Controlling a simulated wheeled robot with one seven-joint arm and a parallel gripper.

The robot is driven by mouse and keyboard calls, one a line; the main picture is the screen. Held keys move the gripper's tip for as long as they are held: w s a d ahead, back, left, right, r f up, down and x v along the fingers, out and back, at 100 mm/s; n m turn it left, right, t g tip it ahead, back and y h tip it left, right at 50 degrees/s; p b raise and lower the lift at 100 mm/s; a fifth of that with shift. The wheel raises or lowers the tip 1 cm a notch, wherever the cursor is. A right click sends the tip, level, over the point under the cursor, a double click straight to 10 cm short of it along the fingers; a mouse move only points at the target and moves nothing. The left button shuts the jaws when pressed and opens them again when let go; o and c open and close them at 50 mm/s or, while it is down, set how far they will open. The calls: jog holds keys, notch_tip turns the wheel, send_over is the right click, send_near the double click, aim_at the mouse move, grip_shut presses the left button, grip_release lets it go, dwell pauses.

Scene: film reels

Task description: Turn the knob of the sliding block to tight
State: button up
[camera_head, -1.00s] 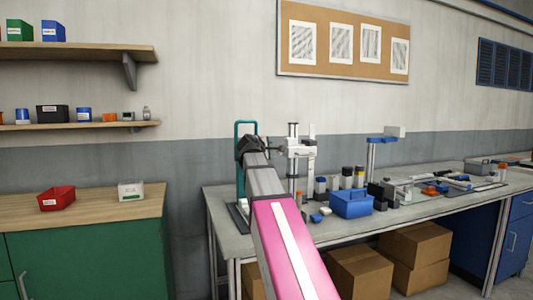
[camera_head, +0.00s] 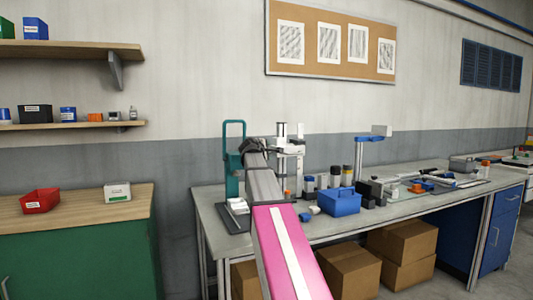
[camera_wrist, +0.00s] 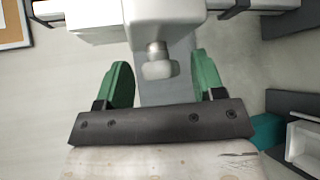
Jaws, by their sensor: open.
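The white sliding block (camera_wrist: 160,20) fills the top middle of the wrist view. Its knob (camera_wrist: 158,69), a pale rounded bar on a short metal stem, points toward the wrist camera. My gripper (camera_wrist: 162,82) is open, with one green finger on each side of the knob. A gap shows between each finger and the knob, and nothing is held. In the head view the block (camera_head: 291,149) is on an upright white post on the bench. My gripper (camera_head: 270,149) is just left of it there, largely hidden by my wrist.
A teal frame (camera_head: 234,162) stands on the bench just left of my wrist. Several bottles (camera_head: 335,177) and a blue box (camera_head: 340,203) stand right of the post. The grey bench (camera_head: 395,215) has bare room along its front edge.

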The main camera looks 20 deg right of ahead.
jog(key=shift+c, duration=0.3)
jog(key=c, duration=0.9)
jog(key=shift+o, duration=0.2)
jog(key=shift+f+m+t+h, duration=0.1)
jog(key=shift+m+t+h, duration=0.3)
jog(key=shift+t+h, duration=0.1)
jog(key=o, duration=0.9)
jog(key=v, duration=1)
jog(key=shift+s+a, duration=0.25)
jog(key=shift+s, duration=0.1)
